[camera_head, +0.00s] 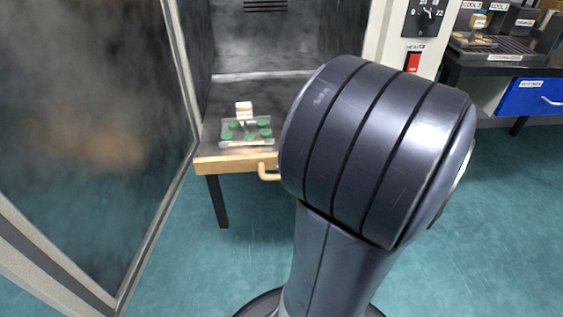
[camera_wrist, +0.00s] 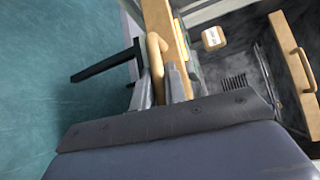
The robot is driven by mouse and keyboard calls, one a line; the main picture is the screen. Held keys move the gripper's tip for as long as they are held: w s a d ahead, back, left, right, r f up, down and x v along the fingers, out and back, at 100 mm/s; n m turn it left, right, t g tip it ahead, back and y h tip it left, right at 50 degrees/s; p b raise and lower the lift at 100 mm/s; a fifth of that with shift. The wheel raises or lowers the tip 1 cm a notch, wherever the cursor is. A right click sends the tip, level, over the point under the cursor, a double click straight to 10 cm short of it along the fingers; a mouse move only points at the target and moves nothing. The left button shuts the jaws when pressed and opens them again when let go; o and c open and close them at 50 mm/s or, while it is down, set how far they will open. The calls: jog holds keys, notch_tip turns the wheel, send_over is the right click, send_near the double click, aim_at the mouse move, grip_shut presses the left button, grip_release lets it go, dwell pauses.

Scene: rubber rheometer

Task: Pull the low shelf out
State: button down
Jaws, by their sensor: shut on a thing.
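The low shelf has a pale wooden front edge (camera_head: 235,163) and lies at the bottom of the open cabinet in the head view. Its bent wooden handle (camera_head: 267,173) sticks out from that edge, partly hidden by my arm. The wrist view shows the handle (camera_wrist: 155,52) and the wooden front (camera_wrist: 163,18) close up. My gripper (camera_wrist: 161,90) has its two fingers on either side of the handle's lower end in that view and is shut on it. My gripper is hidden behind my arm in the head view.
On the shelf lies a clear tray (camera_head: 233,140) with several green discs and a small labelled block (camera_head: 243,110). The cabinet door (camera_head: 90,110) stands open at left. A dark leg (camera_head: 217,200) stands below the shelf. A red switch (camera_head: 413,62) and blue drawer (camera_head: 530,97) are right.

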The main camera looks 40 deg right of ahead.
jog(key=shift+s+a, duration=0.45)
jog(key=shift+s, duration=0.2)
jog(key=shift+s+a, duration=0.4)
jog(key=shift+s, duration=0.2)
jog(key=c, duration=1.5)
grip_release()
jog(key=shift+o, duration=0.2)
jog(key=p+v, duration=0.2)
jog(key=v, duration=0.8)
jog(key=shift+s, duration=0.4)
jog(key=b+x, duration=0.2)
jog(key=x, duration=0.8)
jog(key=shift+w, duration=0.4)
